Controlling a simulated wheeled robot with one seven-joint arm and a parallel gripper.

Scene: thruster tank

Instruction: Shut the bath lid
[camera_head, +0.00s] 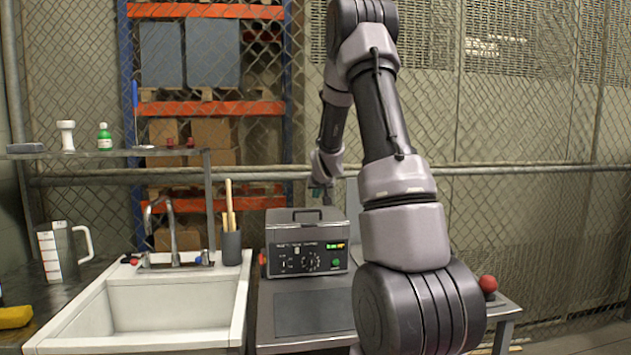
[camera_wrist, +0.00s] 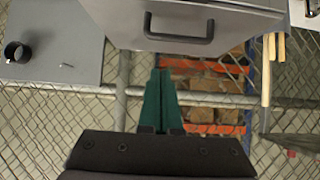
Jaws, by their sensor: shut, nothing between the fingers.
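The bath (camera_head: 306,262) is a grey box with a control panel, dials and a lit green display, standing on the bench in the head view. Its lid (camera_head: 283,216) carries a dark bar handle (camera_head: 307,211) and appears to lie over the top; I cannot tell whether a gap remains. In the wrist view the handle (camera_wrist: 178,38) shows on the grey lid (camera_wrist: 225,18). My gripper (camera_head: 321,192) is above the back right of the lid. Its green fingers (camera_wrist: 160,78) are together and empty, apart from the handle in the wrist view.
A white sink (camera_head: 165,300) and a dark cup of wooden utensils (camera_head: 231,247) stand left of the bath. A grey panel (camera_wrist: 60,40) shows at the left in the wrist view. A red ball-shaped knob (camera_head: 488,284) is at the right. Wire fencing stands behind.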

